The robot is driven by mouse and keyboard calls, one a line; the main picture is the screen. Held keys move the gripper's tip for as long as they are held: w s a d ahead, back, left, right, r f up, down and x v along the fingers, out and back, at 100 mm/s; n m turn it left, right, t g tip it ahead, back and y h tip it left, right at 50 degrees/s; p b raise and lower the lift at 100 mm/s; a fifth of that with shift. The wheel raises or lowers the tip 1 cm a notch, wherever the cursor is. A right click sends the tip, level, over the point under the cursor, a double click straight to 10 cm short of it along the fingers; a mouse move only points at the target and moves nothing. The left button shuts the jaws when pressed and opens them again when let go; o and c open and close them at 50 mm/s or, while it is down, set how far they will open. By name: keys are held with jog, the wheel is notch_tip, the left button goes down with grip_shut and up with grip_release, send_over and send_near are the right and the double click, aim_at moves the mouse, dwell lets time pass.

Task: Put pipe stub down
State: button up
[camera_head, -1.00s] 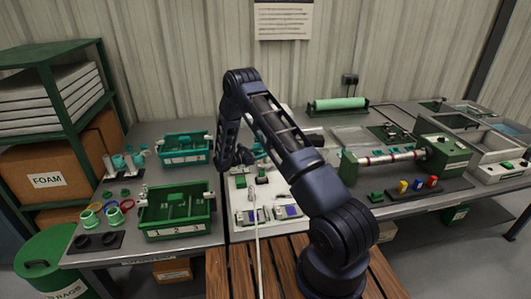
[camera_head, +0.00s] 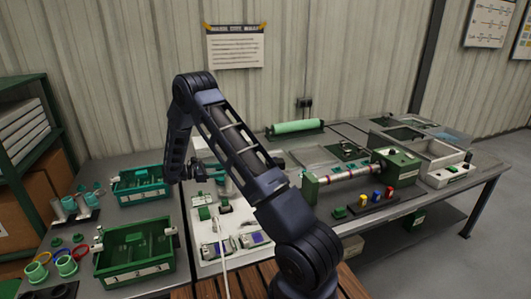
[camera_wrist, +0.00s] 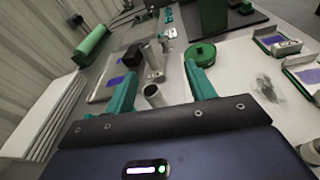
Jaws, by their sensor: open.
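A short grey pipe stub (camera_wrist: 155,96) with an open top stands between my gripper's teal fingers in the wrist view. A gap shows between it and each finger. My gripper (camera_wrist: 161,74) is open. In the head view my gripper (camera_head: 197,173) is low over the bench, near the pale work board, and small and dark there. I cannot pick out the stub in the head view. Its lower end is hidden by the gripper body in the wrist view.
A taller grey post (camera_wrist: 154,62) stands just beyond the stub, with a round green part (camera_wrist: 202,53) to its right. Green bins (camera_head: 135,248) stand left of my arm. A clamp fixture with a striped rod (camera_head: 350,174) and a green roll (camera_head: 295,127) are to the right.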

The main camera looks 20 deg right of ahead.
jog(key=s+d+r+m+g+y, duration=0.2)
jog(key=s+d+r+m+y, duration=0.3)
jog(key=s+r, duration=0.5)
jog(key=s+d+r+m+g+y, duration=0.1)
jog(key=s+d+r+m+y, duration=0.25)
jog(key=s+d+r, duration=0.6)
jog(key=s+a+r+m+t+y, duration=0.1)
jog(key=s+r+m+t+y, duration=0.1)
jog(key=s, duration=0.6)
jog(key=s+a+r+m+t+y, duration=0.1)
jog(key=s+r+m+t+y, duration=0.1)
jog(key=s, duration=0.6)
jog(key=s+a+r+m+t+y, duration=0.2)
jog(key=s+r+m, duration=0.3)
jog(key=s, duration=0.3)
jog(key=shift+s+r+y, duration=0.15)
jog(key=shift+r+y, duration=0.6)
jog(key=shift+r, duration=0.05)
